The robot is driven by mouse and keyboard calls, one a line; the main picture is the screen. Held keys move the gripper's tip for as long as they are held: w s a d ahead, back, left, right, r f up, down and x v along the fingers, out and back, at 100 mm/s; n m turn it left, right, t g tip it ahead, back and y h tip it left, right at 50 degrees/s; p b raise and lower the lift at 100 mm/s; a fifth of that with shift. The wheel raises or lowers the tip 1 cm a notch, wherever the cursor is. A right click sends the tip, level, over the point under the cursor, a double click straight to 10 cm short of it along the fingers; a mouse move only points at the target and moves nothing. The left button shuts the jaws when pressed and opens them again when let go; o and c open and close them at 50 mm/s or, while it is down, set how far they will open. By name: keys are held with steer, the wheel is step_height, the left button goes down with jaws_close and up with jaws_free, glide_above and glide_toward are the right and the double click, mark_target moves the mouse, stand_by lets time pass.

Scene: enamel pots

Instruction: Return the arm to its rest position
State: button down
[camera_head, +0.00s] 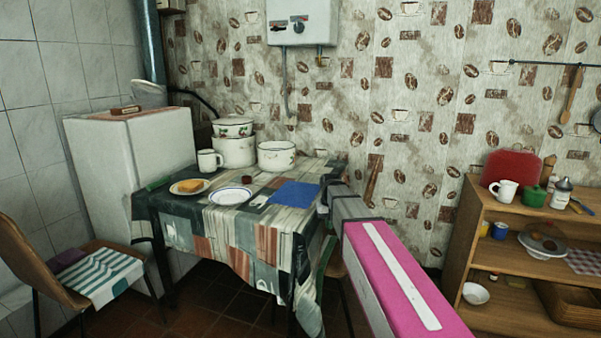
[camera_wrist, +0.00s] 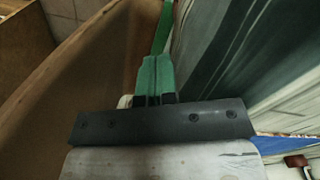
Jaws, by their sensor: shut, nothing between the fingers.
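My arm (camera_head: 385,255), with a pink and white link, reaches from the lower right toward the table's right end. My gripper (camera_wrist: 164,12) has green fingers that lie together, with nothing seen between them. In the wrist view it points down beside the hanging tablecloth (camera_wrist: 215,50), with a brown curved surface (camera_wrist: 85,70), possibly a chair, on the other side. Whether the fingers touch either cannot be told. In the head view my wrist is at the right edge of the table, close to a blue cloth (camera_head: 295,194).
The table (camera_head: 225,218) holds white pots (camera_head: 276,156), a mug (camera_head: 209,161), a plate with food (camera_head: 190,186) and an empty plate (camera_head: 231,196). A wooden shelf (camera_head: 500,217) with crockery stands right. A chair (camera_head: 35,260) stands left. Floor shows at the front.

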steer(key=s+d+f, duration=0.4)
steer(key=s+f, duration=0.3)
steer(key=s, duration=0.4)
steer(key=s+d+f+m, duration=0.1)
steer(key=s+d+f, duration=0.2)
steer(key=s+f, duration=0.5)
steer(key=s, duration=0.3)
steer(key=shift+s+d, duration=0.3)
steer(key=shift+d, duration=0.1)
